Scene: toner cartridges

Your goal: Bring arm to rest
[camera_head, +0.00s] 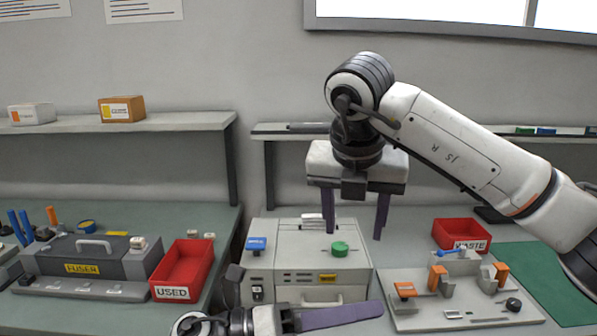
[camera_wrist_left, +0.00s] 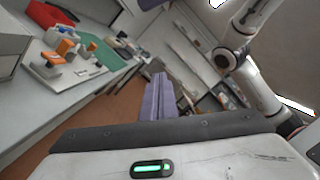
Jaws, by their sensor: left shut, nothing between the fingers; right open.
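My right gripper (camera_head: 355,226) hangs pointing down above the grey box-shaped machine (camera_head: 295,262) in the head view. Its two purple fingers are apart and nothing shows between them. My left gripper (camera_head: 378,308) is low in the head view, in front of the machine, with its purple fingers pointing right. In the left wrist view its fingers (camera_wrist_left: 158,80) lie together and empty. The machine has a blue knob (camera_head: 256,243) and a green knob (camera_head: 340,248) on top. The lower part of its front is partly hidden by my left gripper.
A red USED bin (camera_head: 183,268) and a FUSER unit (camera_head: 95,262) stand at left. At right are a grey fixture (camera_head: 452,302) with orange blocks, a red WASTE bin (camera_head: 462,234) and a green mat (camera_head: 545,275). Shelves (camera_head: 180,122) run along the wall behind.

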